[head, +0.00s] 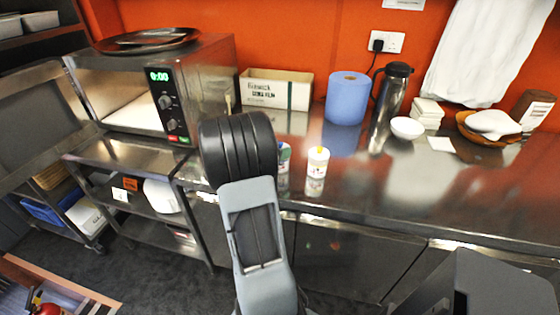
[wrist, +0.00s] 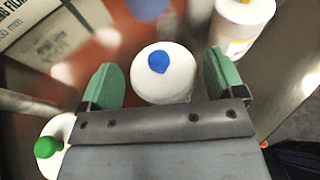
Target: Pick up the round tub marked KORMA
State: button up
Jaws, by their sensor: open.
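In the wrist view my gripper (wrist: 160,62) is open, with green fingers on either side of a round white container with a blue cap (wrist: 172,84). The fingers appear apart from it. A white container with a green cap (wrist: 48,146) is at lower left, and one with a yellow cap (wrist: 243,22) is at upper right. The yellow-capped one also stands upright on the steel counter in the head view (head: 317,172). My arm hides my gripper there and most of another container beside it. I cannot read KORMA on anything in either view.
The counter's right front area is clear.

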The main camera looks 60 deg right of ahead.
jog(key=shift+x, duration=1)
jog(key=shift+c, duration=0.3)
jog(key=c, duration=1)
jog(key=shift+r, duration=0.1)
jog(key=shift+c, duration=0.6)
jog(key=shift+r, duration=0.1)
